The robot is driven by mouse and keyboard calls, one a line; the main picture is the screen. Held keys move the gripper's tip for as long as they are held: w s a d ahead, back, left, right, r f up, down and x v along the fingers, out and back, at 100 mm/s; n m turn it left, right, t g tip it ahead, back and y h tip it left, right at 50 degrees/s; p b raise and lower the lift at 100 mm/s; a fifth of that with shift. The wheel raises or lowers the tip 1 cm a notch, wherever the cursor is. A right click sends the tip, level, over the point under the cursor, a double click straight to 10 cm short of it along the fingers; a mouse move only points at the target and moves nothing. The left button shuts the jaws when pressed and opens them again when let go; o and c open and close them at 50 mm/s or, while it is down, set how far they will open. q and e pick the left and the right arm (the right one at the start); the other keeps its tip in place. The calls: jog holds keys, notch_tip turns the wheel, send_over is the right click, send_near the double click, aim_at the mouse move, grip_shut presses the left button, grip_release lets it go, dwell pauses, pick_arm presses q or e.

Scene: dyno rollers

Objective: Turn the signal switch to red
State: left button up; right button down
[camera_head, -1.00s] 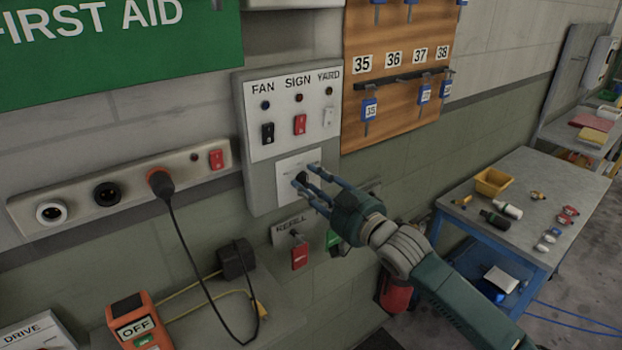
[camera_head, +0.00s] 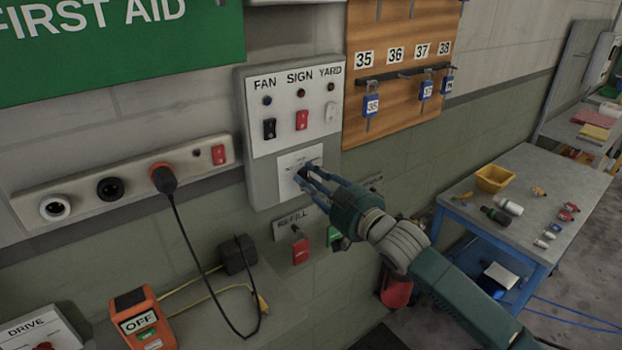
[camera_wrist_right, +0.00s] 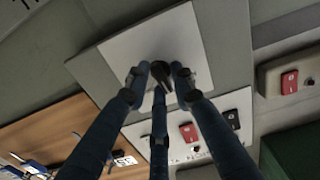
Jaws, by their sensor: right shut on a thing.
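The signal switch is a dark knob (camera_wrist_right: 160,72) on a white plate (camera_head: 288,163) low on the grey wall panel (camera_head: 255,180). My right gripper (camera_head: 306,177) is at this plate with its blue fingers closed around the knob; the wrist view shows the fingers (camera_wrist_right: 160,85) gathered on it. The fingers hide most of the knob and part of the plate's markings, so I cannot tell which colour it points to. My left gripper is in neither view.
Above the plate are FAN (camera_head: 269,128), SIGN (camera_head: 302,120) and YARD (camera_head: 330,112) rocker switches. Just below hang a red REFILL tag (camera_head: 300,250) and a green one (camera_head: 333,236). A socket strip (camera_head: 75,198) with a plugged cord is left. A blue workbench (camera_head: 530,180) stands right.

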jog(key=shift+w+d+r+n+p, duration=0.1)
jog(key=shift+n+p, duration=0.1)
jog(key=shift+n, duration=1.25)
jog(key=shift+s+a+r+n+p, duration=0.1)
jog(key=shift+r+n+p, duration=0.05)
jog(key=shift+n, duration=1.25)
jog(key=shift+w+d+r+n+p, duration=0.1)
jog(key=shift+n+p, duration=0.1)
jog(key=shift+n, duration=1.25)
jog(key=c, duration=1.7)
grip_release()
jog(key=shift+o, duration=0.2)
jog(key=shift+f, duration=0.1)
jog(key=shift+f, duration=0.1)
jog(key=shift+s+d, duration=0.2)
jog(key=shift+s, duration=0.25)
jog(key=v, duration=1.1)
